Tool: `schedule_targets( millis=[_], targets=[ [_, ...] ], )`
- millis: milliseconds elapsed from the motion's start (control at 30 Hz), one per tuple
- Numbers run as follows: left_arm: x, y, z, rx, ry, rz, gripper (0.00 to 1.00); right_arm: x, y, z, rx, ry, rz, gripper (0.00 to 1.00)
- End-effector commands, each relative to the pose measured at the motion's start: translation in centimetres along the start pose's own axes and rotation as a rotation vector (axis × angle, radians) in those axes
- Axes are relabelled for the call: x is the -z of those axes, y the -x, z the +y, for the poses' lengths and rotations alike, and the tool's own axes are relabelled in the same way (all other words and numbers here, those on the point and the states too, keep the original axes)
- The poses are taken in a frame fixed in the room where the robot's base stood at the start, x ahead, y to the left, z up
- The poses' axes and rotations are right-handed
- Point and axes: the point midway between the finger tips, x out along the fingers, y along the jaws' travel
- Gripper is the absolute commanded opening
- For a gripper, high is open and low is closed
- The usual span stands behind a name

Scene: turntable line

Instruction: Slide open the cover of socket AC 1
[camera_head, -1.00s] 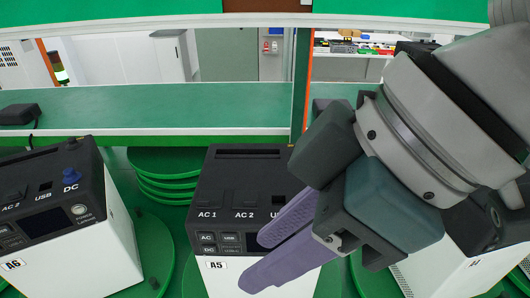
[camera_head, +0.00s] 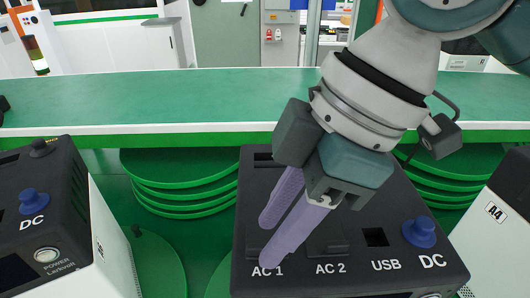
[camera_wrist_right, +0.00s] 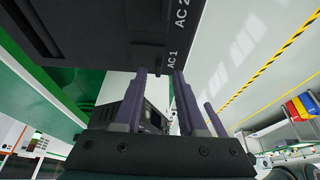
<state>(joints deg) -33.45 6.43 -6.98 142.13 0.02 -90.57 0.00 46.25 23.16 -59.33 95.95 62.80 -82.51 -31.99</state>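The black-topped power unit (camera_head: 375,275) in front of me carries the labels AC 1, AC 2, USB and DC. The AC 1 label (camera_head: 267,271) is partly covered by a fingertip; the AC 1 cover behind the fingers is mostly hidden. The AC 2 cover (camera_head: 328,240) looks like a flat dark flap. My right gripper (camera_head: 267,238) has purple fingers set apart, with its tips over the AC 1 area. In the right wrist view its fingertips (camera_wrist_right: 161,72) reach the unit's dark top near the AC 1 label (camera_wrist_right: 172,58). I cannot tell whether they touch. My left gripper is out of view.
A blue DC knob (camera_head: 419,232) stands at the unit's right. A neighbouring unit (camera_head: 45,215) is at left, another, marked A4 (camera_head: 505,215), at right. Stacked green discs (camera_head: 185,180) lie behind. A green shelf (camera_head: 190,95) runs across the back.

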Motion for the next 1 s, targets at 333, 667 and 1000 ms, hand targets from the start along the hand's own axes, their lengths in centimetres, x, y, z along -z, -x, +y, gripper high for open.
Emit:
schedule_targets(
  millis=[333,667,1000],
  targets=[
    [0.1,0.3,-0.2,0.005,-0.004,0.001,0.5,0.0,-1.8,0.0,-0.001,0.001,0.0,0.4],
    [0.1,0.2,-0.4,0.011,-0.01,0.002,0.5,0.0,-1.7,0.0,-0.001,0.001,0.001,0.15],
    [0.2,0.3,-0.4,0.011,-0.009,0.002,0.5,0.0,-1.7,0.0,-0.001,0.0,0.001,0.0]
  ],
)
